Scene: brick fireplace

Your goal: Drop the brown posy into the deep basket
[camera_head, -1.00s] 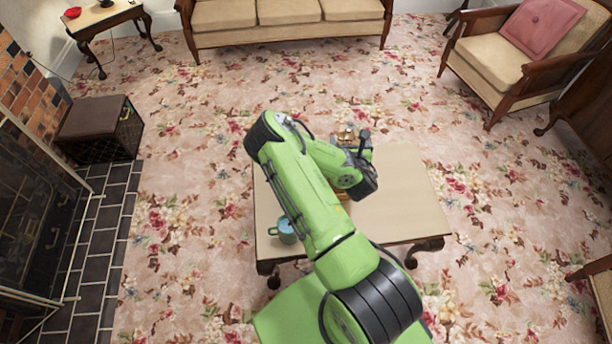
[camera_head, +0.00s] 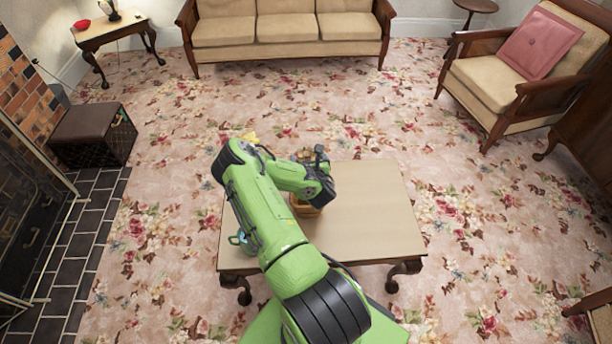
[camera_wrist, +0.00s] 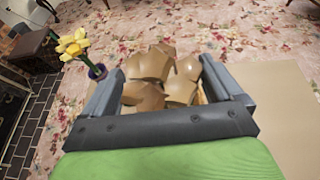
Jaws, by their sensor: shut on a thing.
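The brown posy (camera_wrist: 160,78), a cluster of folded brown petals, sits between the two fingers of my gripper (camera_wrist: 162,90) in the wrist view. My gripper is shut on it. In the head view my wrist and arm largely cover the gripper and the posy above the table. A brown wooden-looking container (camera_head: 304,206), perhaps the deep basket, shows partly below my wrist on the table. Its inside is hidden from view.
The low beige table (camera_head: 370,215) is clear on its right side. A teal mug (camera_head: 239,239) stands at its left front, partly hidden by my arm. Yellow flowers in a dark pot (camera_wrist: 97,71) stand left of my gripper.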

